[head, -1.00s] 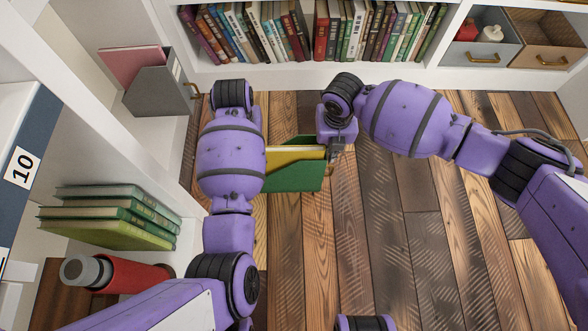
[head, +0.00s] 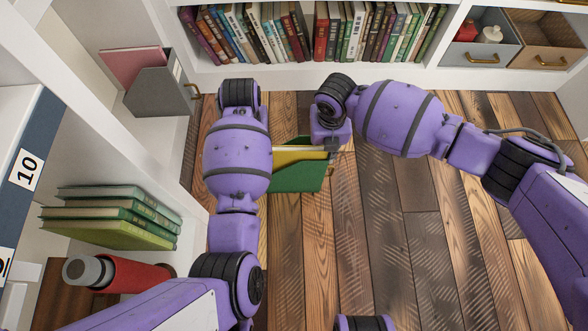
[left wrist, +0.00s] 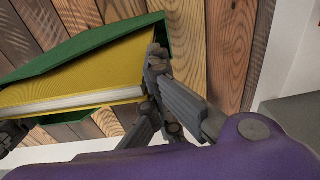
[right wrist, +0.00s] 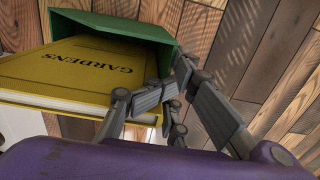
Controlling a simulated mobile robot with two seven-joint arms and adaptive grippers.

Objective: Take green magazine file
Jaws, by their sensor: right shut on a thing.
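The green magazine file (head: 298,179) shows in the head view between my two arms, above or on the plank floor; its height is unclear. A yellow book (head: 300,153) sits inside it, and its cover reads "GARDENS" in the right wrist view (right wrist: 95,70). My right gripper (head: 332,150) is shut on the file's right end wall (right wrist: 125,27). My left arm hides the file's left end in the head view. In the left wrist view, my left gripper (left wrist: 152,88) is at the other end of the file (left wrist: 85,47); its grip is unclear.
A grey magazine file (head: 160,92) stands on the left shelf. Green books (head: 110,220) and a red flask (head: 125,273) lie at lower left. A bookcase with book rows (head: 375,35) and bins (head: 480,50) lines the back. The plank floor at right is clear.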

